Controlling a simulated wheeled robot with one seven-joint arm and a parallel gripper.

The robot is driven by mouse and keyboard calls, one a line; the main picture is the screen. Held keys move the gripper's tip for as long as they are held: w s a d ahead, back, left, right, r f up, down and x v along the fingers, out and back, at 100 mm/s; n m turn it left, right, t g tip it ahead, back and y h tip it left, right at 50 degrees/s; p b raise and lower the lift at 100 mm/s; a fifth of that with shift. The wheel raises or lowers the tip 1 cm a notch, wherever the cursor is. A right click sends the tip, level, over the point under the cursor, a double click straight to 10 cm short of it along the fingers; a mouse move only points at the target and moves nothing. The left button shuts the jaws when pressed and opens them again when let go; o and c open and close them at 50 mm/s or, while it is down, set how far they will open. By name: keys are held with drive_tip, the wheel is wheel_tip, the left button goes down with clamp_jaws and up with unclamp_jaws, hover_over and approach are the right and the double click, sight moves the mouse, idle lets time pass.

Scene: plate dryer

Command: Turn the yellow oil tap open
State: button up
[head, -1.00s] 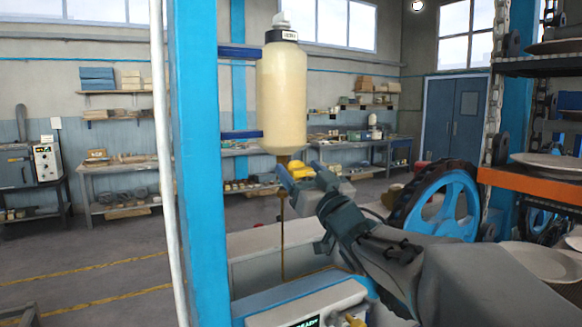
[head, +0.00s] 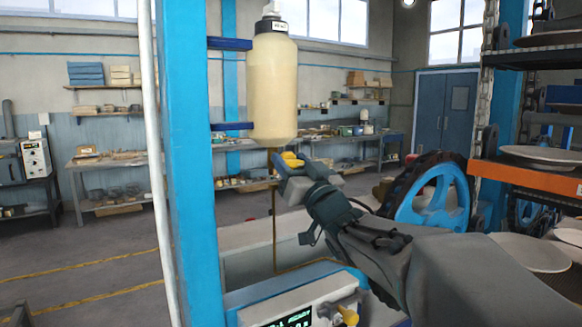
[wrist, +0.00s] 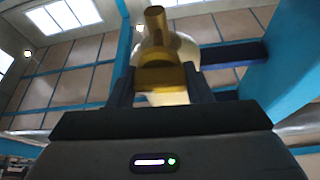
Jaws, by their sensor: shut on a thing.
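The yellow oil tap (head: 291,160) sits below the cream oil bottle (head: 272,90), which is clamped to the blue post. In the wrist view the tap handle (wrist: 160,78) lies between the two dark fingers of my gripper (wrist: 160,88), with the bottle (wrist: 185,55) behind it. My gripper (head: 284,168) is shut on the tap handle. A thin brown line (head: 274,215) runs down from under the bottle towards the machine below. The fingers and my wrist hide part of the tap in the head view.
The blue post (head: 195,160) stands close on the left, with a white pipe (head: 160,160) beside it. A blue wheel (head: 435,198) and racks of plates (head: 548,155) stand to the right. A control panel (head: 300,317) is below.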

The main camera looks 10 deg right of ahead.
drive_tip(key=m+h+b, duration=0.2)
drive_tip(key=m, duration=0.3)
drive_tip(key=m+h+b, duration=0.3)
drive_tip(key=m, duration=0.1)
drive_tip(key=shift+f+m, duration=0.2)
drive_tip(key=shift+m, duration=0.2)
drive_tip(key=m, duration=0.2)
drive_tip(key=m+g+h, duration=0.1)
drive_tip(key=m, duration=0.1)
drive_tip(key=shift+r+m+h, duration=0.2)
drive_tip(key=shift+m+h, duration=0.1)
drive_tip(key=m+p, duration=0.1)
drive_tip(key=m+g+h+p, duration=0.1)
drive_tip(key=m, duration=0.1)
drive_tip(key=shift+r+m+g+p, duration=0.2)
drive_tip(key=shift+m+g+p, duration=0.1)
drive_tip(key=shift+p, duration=0.05)
drive_tip(key=m+p, duration=0.2)
drive_tip(key=shift+f+g+p, duration=0.15)
drive_tip(key=shift+g+p, duration=0.15)
drive_tip(key=shift+g, duration=0.1)
drive_tip(key=shift+m+p, duration=0.3)
drive_tip(key=shift+f, duration=0.15)
drive_tip(key=o, duration=1)
